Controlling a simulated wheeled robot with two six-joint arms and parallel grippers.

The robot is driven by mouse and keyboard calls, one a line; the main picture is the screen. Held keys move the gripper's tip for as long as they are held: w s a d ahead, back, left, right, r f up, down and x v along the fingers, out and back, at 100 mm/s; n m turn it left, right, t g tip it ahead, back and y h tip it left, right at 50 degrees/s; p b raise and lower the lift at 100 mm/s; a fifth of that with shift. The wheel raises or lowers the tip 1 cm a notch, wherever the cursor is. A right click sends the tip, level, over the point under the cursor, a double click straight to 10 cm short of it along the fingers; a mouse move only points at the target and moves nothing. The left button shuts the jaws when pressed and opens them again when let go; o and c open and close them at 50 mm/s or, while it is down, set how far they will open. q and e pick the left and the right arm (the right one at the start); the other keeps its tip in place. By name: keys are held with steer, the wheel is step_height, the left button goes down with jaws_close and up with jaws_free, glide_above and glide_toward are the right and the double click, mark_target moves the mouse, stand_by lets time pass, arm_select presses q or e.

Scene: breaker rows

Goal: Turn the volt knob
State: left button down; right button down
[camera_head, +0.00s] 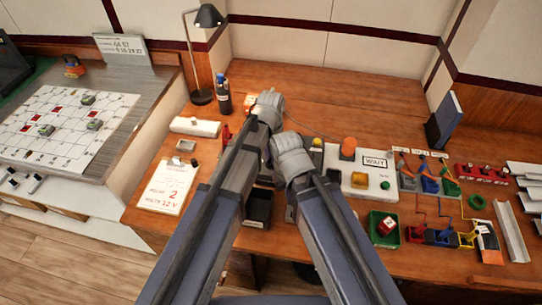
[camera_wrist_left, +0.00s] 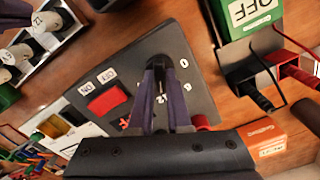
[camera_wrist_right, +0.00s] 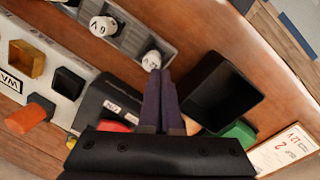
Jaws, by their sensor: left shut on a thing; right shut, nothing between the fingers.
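A dark grey sloped panel (camera_wrist_left: 95,70) fills the middle of the left wrist view. It has a red ON/OFF switch (camera_wrist_left: 108,97) and printed marks around a dial. My left gripper (camera_wrist_left: 158,68) is shut on the knob at that dial; the fingers hide most of the knob, so its setting cannot be read. My right gripper (camera_wrist_right: 163,74) is shut and empty, beside the same panel (camera_wrist_right: 100,96) and near a grey rack of white-capped pieces (camera_wrist_right: 128,38) marked with voltages. In the head view my arms hide the panel and both fingertips.
A note card (camera_head: 168,187) reading 2 and 12 V lies on the left of the wooden bench. An open black bin (camera_wrist_right: 218,92) stands close to my right gripper. A white WAIT board (camera_head: 358,181), a green tray (camera_head: 384,229) and coloured blocks with wires are to the right.

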arm_select(q)
steer(key=c, duration=0.9)
jaws_free()
steer(key=shift+o, duration=0.2)
steer(key=shift+r, duration=0.1)
step_height(320, 180, up, 8)
steer(key=p, duration=0.8)
steer(key=shift+f, duration=0.2)
steer(key=s+a+n+y, duration=0.1)
steer(key=s+a+n, duration=0.2)
steer(key=s, duration=1.2)
steer(key=a, duration=0.3)
steer(key=shift+s+a, duration=0.2)
